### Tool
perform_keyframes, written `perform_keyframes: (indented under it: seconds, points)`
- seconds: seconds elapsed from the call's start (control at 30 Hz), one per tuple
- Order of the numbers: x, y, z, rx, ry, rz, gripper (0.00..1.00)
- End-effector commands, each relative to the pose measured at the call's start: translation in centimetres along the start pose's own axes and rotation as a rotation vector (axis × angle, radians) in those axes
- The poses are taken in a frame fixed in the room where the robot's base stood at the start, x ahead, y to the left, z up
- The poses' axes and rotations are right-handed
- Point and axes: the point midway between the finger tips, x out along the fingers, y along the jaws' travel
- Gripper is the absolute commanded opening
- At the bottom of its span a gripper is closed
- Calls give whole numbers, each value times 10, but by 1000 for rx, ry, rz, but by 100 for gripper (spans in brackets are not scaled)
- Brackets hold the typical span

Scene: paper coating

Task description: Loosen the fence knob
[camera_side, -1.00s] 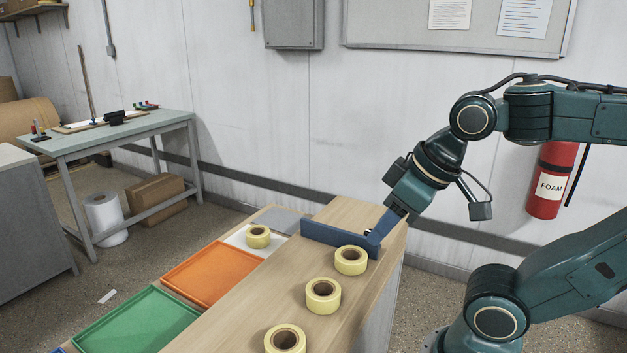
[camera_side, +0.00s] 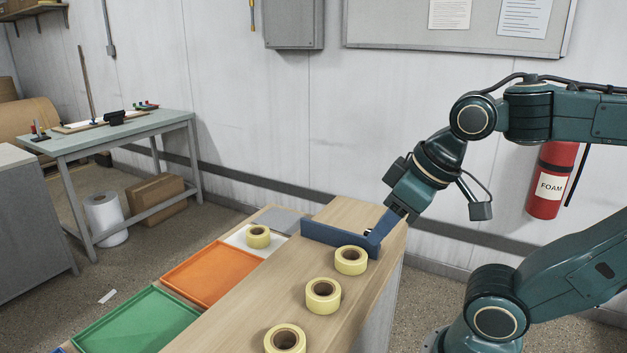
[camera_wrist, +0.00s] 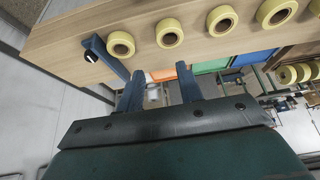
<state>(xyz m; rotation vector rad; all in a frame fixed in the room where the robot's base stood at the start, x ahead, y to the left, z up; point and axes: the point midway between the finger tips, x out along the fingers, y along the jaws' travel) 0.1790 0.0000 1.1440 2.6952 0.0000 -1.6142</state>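The blue fence (camera_side: 330,237) stands across the far end of the wooden bench top. In the wrist view the fence (camera_wrist: 108,58) is left of my fingers. A small dark knob with a white mark (camera_wrist: 91,57) shows at the fence's end; it also shows in the side view (camera_side: 370,232), partly hidden by my finger. My gripper (camera_side: 383,226) points down at that end of the fence. In the wrist view my gripper's (camera_wrist: 159,85) blue fingers are apart with nothing between them. The knob lies outside the gap. I cannot tell whether a finger touches the fence.
Several yellow tape rolls (camera_side: 323,295) sit on the wooden bench (camera_side: 230,335), the closest one near the fence. An orange tray (camera_side: 210,273) and a green tray (camera_side: 137,322) lie at a lower level to the left. A red extinguisher (camera_side: 552,180) hangs on the wall behind my arm.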

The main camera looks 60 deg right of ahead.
Motion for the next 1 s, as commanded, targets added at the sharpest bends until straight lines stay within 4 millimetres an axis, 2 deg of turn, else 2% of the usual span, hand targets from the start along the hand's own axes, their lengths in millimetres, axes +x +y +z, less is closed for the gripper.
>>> perform_keyframes:
  seconds: [0.07,0.13,0.17,0.33,0.47,0.67,1.0]
  points:
    - [0,0,0,0,0,0,36]
    - [0,0,0,1,0,0,48]
    - [0,0,0,3,-1,1,50]
    - [0,4,-5,55,-18,11,50]
    - [0,13,-15,163,-54,34,50]
    - [3,39,-36,443,-137,94,50]
    - [15,105,-67,1003,-280,232,50]
